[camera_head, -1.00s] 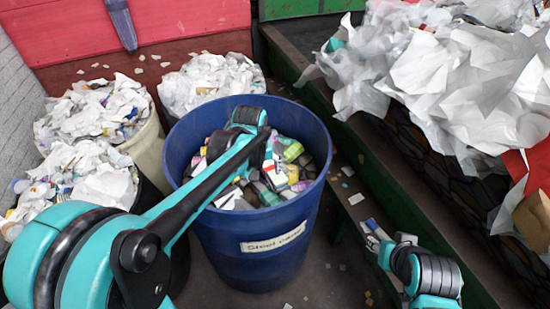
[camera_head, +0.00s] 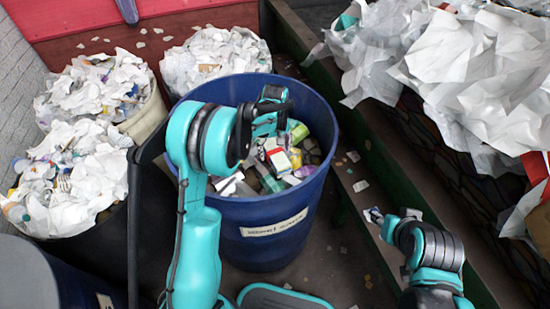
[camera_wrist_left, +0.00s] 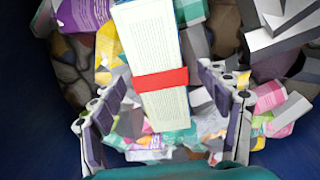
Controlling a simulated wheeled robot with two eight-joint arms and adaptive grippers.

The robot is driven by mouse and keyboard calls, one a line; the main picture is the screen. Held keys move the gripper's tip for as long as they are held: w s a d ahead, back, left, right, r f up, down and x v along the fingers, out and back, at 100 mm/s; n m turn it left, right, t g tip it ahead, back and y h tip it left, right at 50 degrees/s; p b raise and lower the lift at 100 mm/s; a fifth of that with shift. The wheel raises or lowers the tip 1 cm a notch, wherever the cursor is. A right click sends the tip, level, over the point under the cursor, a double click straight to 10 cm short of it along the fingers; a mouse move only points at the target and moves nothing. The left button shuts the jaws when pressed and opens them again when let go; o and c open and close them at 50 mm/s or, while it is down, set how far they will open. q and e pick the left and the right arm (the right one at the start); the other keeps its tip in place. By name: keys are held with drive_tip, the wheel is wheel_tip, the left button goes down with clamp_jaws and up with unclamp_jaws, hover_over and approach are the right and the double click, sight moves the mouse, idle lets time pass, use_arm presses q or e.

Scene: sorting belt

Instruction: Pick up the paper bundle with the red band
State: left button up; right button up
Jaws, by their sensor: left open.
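The paper bundle with the red band (camera_wrist_left: 161,48) is a long white printed block in the left wrist view. Its red band (camera_wrist_left: 160,79) crosses its lower part. My left gripper (camera_wrist_left: 161,82) is open, with one finger on each side of the bundle and visible gaps between. In the head view, my left arm reaches into the blue bin (camera_head: 262,210), and its own links hide the fingers there. I cannot surely pick out the bundle in the head view. My right arm's end (camera_head: 392,228) is at the lower right; its fingers are not clear.
Mixed cartons and packets (camera_wrist_left: 205,125) lie around the bundle. Bins of crumpled paper (camera_head: 75,165) stand at the left and back (camera_head: 215,55). A belt edge (camera_head: 400,180) and white sheets (camera_head: 480,75) are at the right.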

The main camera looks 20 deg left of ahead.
use_arm(q)
wheel_tip(320, 180, down, 2)
drive_tip(key=shift+f+b, duration=0.25)
drive_tip(key=shift+b, duration=0.05)
drive_tip(key=shift+r, duration=0.1)
drive_tip(key=c, duration=1.4)
drive_tip(key=shift+c, duration=0.2)
